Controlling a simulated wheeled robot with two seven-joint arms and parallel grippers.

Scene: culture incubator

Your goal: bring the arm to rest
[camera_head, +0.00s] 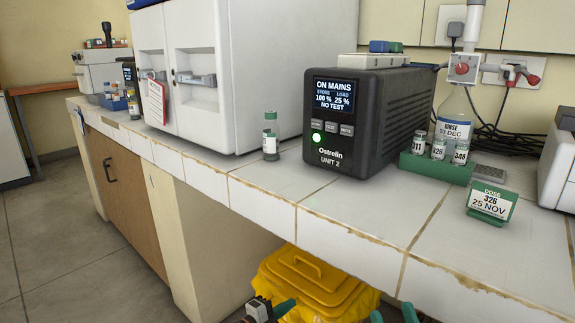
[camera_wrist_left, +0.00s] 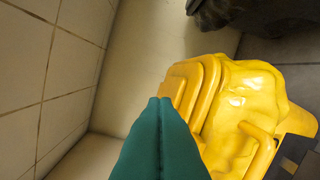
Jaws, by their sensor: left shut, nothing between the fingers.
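My left gripper (camera_head: 284,308) shows at the bottom edge of the head view, low in front of the bench. In the left wrist view its teal fingers (camera_wrist_left: 160,104) are pressed together with nothing between them. Behind them is a yellow bin (camera_wrist_left: 228,115), and I cannot tell the gap to it. My right gripper (camera_head: 393,316) shows only as two teal fingertips at the bottom edge, set apart and with nothing seen between them. The rest of it is cut off.
The tiled bench (camera_head: 262,188) runs across above the grippers. On it stand a small vial (camera_head: 270,142), a black power unit (camera_head: 372,120), a green rack (camera_head: 436,168) with labelled vials, a rinse bottle (camera_head: 455,112) and a dose card (camera_head: 491,202). The yellow bin (camera_head: 318,285) stands under the bench.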

